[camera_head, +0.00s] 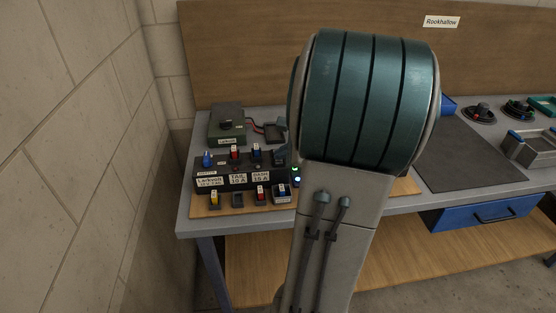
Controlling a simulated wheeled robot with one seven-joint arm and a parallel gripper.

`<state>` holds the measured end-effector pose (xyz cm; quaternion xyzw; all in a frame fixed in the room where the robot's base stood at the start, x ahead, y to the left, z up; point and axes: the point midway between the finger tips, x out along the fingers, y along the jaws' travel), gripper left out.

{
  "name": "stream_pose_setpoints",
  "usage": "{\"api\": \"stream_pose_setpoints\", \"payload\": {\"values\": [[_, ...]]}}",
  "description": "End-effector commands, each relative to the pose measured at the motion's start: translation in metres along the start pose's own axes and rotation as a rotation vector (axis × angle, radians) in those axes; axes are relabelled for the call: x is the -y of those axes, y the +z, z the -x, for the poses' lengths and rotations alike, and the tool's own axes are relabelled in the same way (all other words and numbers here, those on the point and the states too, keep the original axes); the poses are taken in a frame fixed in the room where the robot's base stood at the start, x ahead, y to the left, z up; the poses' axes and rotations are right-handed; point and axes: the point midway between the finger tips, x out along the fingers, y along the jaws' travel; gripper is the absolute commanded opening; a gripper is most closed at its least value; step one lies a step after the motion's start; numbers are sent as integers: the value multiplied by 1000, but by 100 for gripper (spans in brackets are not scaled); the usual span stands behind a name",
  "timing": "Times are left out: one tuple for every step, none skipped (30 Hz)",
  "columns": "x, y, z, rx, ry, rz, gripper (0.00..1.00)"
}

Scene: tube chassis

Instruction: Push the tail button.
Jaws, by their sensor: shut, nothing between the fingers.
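A black control box (222,187) stands at the left end of the workbench. White labels on its front read "TAIL 10 A" (238,179) and, beside it to the right, what looks like "HEAD 15 A" (260,177). Blue and red parts stand along its top. A green light (296,170) and a blue light (297,180) glow at its right end, beside my arm. I cannot pick out the tail button. My large teal and grey arm hides the area right of the box. My gripper is not visible; a dark grey piece at the arm's left edge is unclear.
A green box (227,126) with a red lead sits behind the control box. Several small coloured parts lie in front of it. A dark mat (470,155) lies right of my arm, with a metal tray (530,148) beyond. A block wall stands close on the left.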

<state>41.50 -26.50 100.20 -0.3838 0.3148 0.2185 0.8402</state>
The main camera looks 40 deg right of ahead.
Motion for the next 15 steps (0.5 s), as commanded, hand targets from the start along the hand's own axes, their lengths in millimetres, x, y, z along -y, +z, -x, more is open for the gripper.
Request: {"api": "stream_pose_setpoints", "payload": {"values": [[-1, -1, -1, 0, 0, 0, 0], [-1, -1, -1, 0, 0, 0, 0], [-1, -1, -2, 0, 0, 0, 0], [-1, -1, -2, 0, 0, 0, 0], [-2, -1, -2, 0, 0, 0, 0], [-2, -2, -2, 0, 0, 0, 0], [-2, -2, -2, 0, 0, 0, 0], [-2, -1, -2, 0, 0, 0, 0], [-2, -1, -2, 0, 0, 0, 0], [-1, -1, -2, 0, 0, 0, 0], [-1, -1, -2, 0, 0, 0, 0], [-1, 0, -1, 0, 0, 0, 0], [0, 0, 0, 0, 0, 0, 0], [1, 1, 1, 0, 0, 0, 0], [2, 2, 2, 0, 0, 0, 0]]}}
